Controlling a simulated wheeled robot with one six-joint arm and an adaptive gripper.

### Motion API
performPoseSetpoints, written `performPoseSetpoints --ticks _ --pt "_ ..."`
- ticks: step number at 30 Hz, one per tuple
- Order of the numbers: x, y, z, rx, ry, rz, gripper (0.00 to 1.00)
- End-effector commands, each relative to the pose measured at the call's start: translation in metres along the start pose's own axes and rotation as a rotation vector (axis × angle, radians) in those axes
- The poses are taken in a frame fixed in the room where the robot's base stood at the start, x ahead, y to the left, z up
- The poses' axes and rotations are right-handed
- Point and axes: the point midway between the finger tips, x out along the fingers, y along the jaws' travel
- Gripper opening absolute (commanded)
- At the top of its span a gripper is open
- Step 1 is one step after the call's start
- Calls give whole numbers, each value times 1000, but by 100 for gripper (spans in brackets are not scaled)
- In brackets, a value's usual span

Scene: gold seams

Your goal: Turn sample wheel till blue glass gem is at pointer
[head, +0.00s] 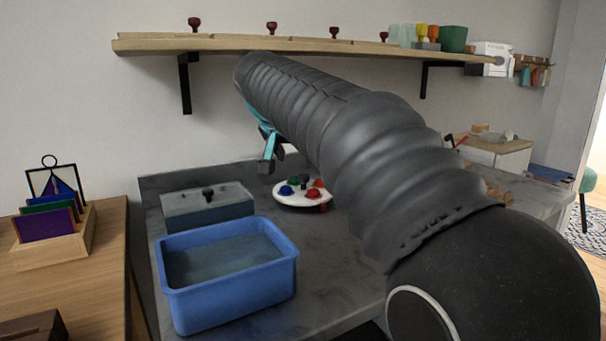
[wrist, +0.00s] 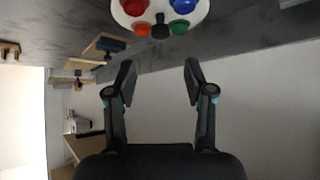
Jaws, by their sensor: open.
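The sample wheel (head: 300,203) is a white disc lying on the grey counter, with blue, red, green and orange gems on it. The blue gem (head: 286,190) is on its left side in the head view. In the wrist view the wheel (wrist: 160,12) is cut off by the top edge, with the blue gem (wrist: 186,5) at right and a black knob-like part (wrist: 160,26) between orange and green gems. I cannot make out a pointer for certain. My gripper (wrist: 160,72) is open and empty, apart from the wheel; in the head view my arm partly hides it.
A blue tub (head: 228,282) and a grey lidded box (head: 207,207) stand left of the wheel. A wooden shelf (head: 290,43) with red knobs runs along the wall above. A wooden rack of coloured panels (head: 52,244) stands at far left.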

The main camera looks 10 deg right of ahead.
Motion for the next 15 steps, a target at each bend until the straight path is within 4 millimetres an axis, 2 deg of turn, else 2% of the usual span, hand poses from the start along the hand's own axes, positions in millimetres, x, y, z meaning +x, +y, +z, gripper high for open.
performPoseSetpoints --ticks 1,6,15 --pt "11 0 1 -1 -3 3 53" --pt "43 0 1 -1 -3 2 53" --pt "89 1 0 1 -1 1 53"
